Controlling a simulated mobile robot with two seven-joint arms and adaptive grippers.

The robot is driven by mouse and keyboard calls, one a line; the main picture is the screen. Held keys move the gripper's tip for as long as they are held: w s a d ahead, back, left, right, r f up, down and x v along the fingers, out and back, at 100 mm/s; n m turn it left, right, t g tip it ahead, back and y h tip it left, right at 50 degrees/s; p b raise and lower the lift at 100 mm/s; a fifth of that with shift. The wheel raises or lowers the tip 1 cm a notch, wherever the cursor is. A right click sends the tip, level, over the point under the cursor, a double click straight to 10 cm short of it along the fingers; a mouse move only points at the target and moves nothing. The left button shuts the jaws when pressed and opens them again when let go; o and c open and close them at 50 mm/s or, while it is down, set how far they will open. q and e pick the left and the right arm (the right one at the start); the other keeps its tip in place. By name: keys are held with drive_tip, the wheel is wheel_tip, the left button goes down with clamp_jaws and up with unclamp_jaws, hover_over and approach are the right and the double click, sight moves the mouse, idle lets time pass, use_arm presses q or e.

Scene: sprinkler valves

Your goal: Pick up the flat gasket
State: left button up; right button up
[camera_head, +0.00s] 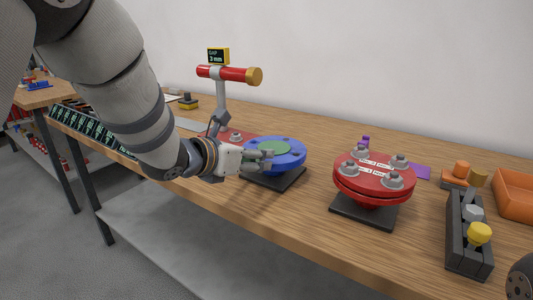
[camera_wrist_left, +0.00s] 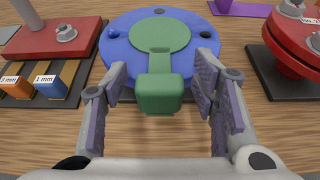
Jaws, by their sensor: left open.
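The flat gasket (camera_wrist_left: 160,42) looks like a green disc with a strip leading to a thick green block-shaped tab (camera_wrist_left: 159,92). It lies on a round blue flange (camera_wrist_left: 112,60); in the head view the green disc (camera_head: 273,147) shows on the flange (camera_head: 289,160). My left gripper (camera_wrist_left: 162,100) is open, with one finger on each side of the tab and a gap on both sides. In the head view my left gripper (camera_head: 262,160) is at the flange's left edge and hides part of it.
A red flange (camera_head: 373,178) with several bolts stands to the right on a dark plate. A red-handled post (camera_head: 222,103) with a gap display (camera_head: 218,56) rises behind. Blue and orange spacers (camera_wrist_left: 50,86) lie at left. An orange bin (camera_head: 515,195) is far right.

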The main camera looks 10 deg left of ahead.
use_arm(q)
drive_tip(key=shift+r, duration=0.15)
drive_tip(key=c, duration=1.2)
drive_tip(key=shift+r+p, duration=1.45)
drive_tip(key=shift+r, duration=12.55)
use_arm(e)
drive_tip(key=shift+t, duration=0.9)
drive_tip(key=shift+w+r, duration=1.9)
drive_tip(key=shift+w, duration=0.05)
use_arm(q)
wheel_tip(320, 180, up, 5)
use_arm(e)
drive_tip(key=shift+w, duration=0.1)
use_arm(q)
drive_tip(key=shift+f, duration=0.1)
